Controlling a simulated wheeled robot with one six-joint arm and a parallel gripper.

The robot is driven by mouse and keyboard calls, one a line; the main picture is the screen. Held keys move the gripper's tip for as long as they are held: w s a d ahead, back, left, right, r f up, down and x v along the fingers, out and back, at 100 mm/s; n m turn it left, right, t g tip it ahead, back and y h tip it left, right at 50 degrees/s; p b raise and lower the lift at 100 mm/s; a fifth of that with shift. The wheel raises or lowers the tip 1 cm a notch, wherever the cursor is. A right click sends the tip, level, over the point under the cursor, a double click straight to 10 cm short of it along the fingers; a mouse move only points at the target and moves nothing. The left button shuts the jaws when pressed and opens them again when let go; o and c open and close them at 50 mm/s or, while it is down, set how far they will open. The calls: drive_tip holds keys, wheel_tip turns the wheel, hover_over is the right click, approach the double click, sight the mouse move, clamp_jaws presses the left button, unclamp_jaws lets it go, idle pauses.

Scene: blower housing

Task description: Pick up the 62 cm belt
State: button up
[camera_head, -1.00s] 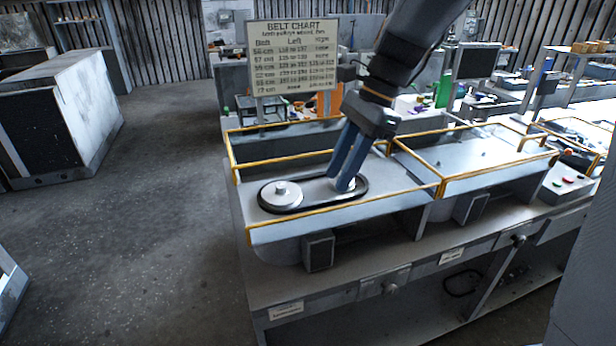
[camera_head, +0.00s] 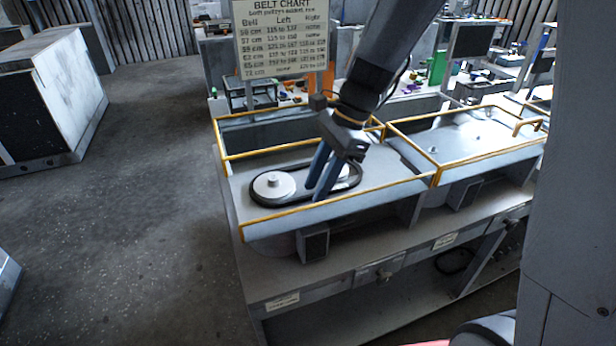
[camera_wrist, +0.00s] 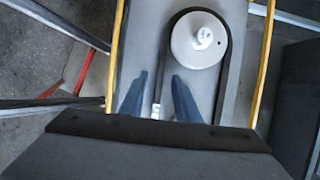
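A black belt (camera_head: 255,193) runs around two pale pulleys on the left bench station. It also shows in the wrist view (camera_wrist: 225,85), looped around a round pulley (camera_wrist: 199,40). No length mark is readable on it, so I cannot tell whether it is the 62 cm one. My gripper (camera_head: 317,194) points down at the belt's near run, just left of the right pulley (camera_head: 347,171). Its blue fingers (camera_wrist: 160,98) stand apart, with one belt run passing between them in the wrist view. Whether they touch the belt is not clear.
Yellow rails (camera_head: 335,205) frame the station. A belt chart (camera_head: 280,38) stands behind it. A second railed station (camera_head: 465,150) adjoins on the right. A dark loop (camera_head: 455,260) lies on the shelf below. Floor (camera_head: 130,210) to the left is clear.

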clamp_jaws()
idle(0.3)
wheel_tip(320, 180, up, 15)
drive_tip(key=p, duration=0.3)
idle(0.7)
